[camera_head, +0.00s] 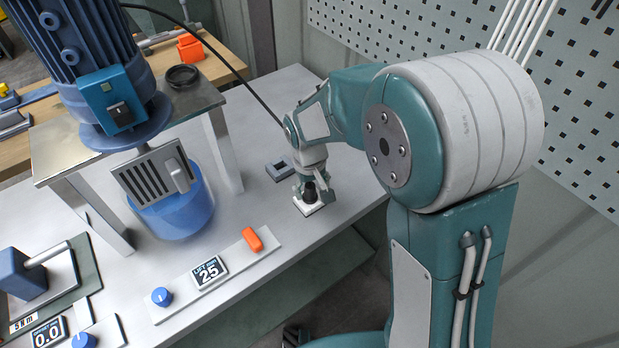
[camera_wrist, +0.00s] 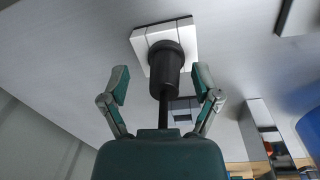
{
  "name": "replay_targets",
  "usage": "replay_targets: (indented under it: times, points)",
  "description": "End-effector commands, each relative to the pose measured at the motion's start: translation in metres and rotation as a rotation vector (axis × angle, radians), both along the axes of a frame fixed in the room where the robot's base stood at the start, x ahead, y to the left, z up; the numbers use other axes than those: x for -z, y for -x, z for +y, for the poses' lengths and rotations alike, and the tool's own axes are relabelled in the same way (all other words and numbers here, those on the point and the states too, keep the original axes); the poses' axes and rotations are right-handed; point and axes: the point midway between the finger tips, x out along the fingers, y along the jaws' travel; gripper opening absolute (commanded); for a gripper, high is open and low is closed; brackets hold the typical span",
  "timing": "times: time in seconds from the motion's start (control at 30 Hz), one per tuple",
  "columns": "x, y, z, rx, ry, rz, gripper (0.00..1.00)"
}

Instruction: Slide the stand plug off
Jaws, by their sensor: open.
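The stand plug, a black round piece (camera_head: 310,191), sits on a white square base (camera_head: 309,208) on the bench. In the wrist view the black plug (camera_wrist: 166,66) stands against the white base (camera_wrist: 143,39), with a thinner dark stem (camera_wrist: 163,108) running toward my gripper's body. My gripper (camera_wrist: 162,82) is open, one green fingertip on each side of the plug. Gaps show between the fingertips and the plug. In the head view my gripper (camera_head: 314,190) is over the base and partly covers the plug.
A small grey block (camera_head: 280,168) lies on the bench close behind my gripper. A panel (camera_head: 215,275) with a blue knob, a display reading 25 and an orange switch (camera_head: 252,239) lies front left. The blue mixer motor (camera_head: 80,50) stands left. The bench's right edge is close.

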Motion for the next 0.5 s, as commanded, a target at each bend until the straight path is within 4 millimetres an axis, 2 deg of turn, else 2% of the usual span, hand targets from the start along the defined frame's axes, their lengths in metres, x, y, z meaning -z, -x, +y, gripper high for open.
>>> replay_targets:
  times: [0.27,0.3,0.47,0.5]
  points:
    - [0.0033,0.0,0.0013,-0.001,0.001,0.001,0.8]
    - [0.0033,0.0,0.0013,-0.001,0.001,0.001,0.76]
    - [0.0028,0.0001,0.0002,-0.002,0.0,0.0,0.04]
    - [0.0028,0.0001,-0.0001,-0.002,-0.001,0.001,0.0]
